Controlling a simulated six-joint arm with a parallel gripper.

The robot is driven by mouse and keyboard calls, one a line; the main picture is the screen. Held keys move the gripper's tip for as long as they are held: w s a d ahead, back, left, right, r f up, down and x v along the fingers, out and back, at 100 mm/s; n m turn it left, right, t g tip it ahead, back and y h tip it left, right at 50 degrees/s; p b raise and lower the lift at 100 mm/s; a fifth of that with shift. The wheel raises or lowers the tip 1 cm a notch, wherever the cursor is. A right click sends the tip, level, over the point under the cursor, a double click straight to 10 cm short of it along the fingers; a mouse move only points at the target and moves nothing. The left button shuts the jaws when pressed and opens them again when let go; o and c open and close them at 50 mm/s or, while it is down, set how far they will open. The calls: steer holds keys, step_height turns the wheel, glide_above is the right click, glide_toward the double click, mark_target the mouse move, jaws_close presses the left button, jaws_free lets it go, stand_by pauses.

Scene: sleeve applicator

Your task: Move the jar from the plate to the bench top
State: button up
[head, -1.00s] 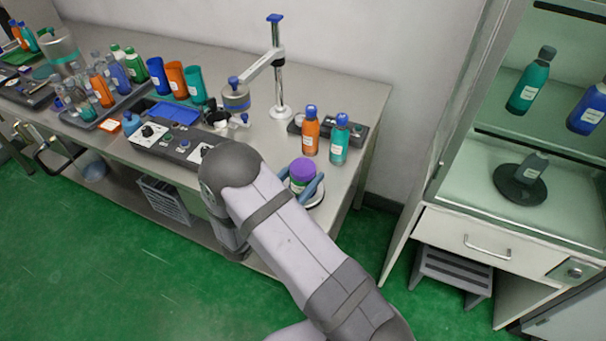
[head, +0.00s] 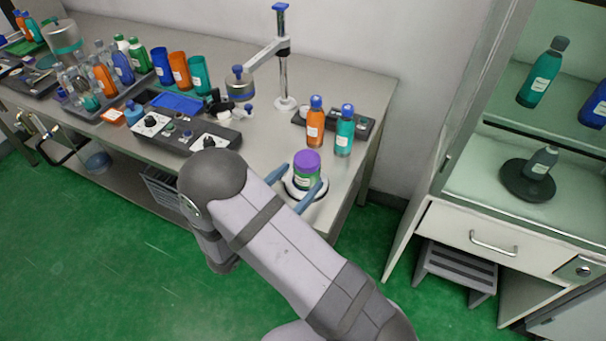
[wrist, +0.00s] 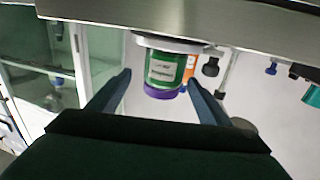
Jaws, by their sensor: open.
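The jar (head: 306,169) is green with a pale label and a purple lid. It stands upright on the round white plate (head: 292,191) near the bench's right front corner. My gripper (head: 305,176) is open, with one blue finger on the jar's left and the other on its front right. In the wrist view, which is upside down, the jar (wrist: 165,70) hangs below the plate (wrist: 180,44) in the picture. It lies between the finger directions, nearer the right finger. I cannot tell whether either finger touches it. My forearm hides part of the bench front.
The steel bench top (head: 355,95) has bare room behind the jar. An orange bottle (head: 315,124) and a teal bottle (head: 344,133) stand behind it, by a dark tray. A control panel (head: 185,130) and a clamp stand (head: 283,75) are to the left. A cabinet (head: 500,215) stands right.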

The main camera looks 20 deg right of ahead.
steer(key=shift+o, duration=0.4)
steer(key=shift+v, duration=0.95)
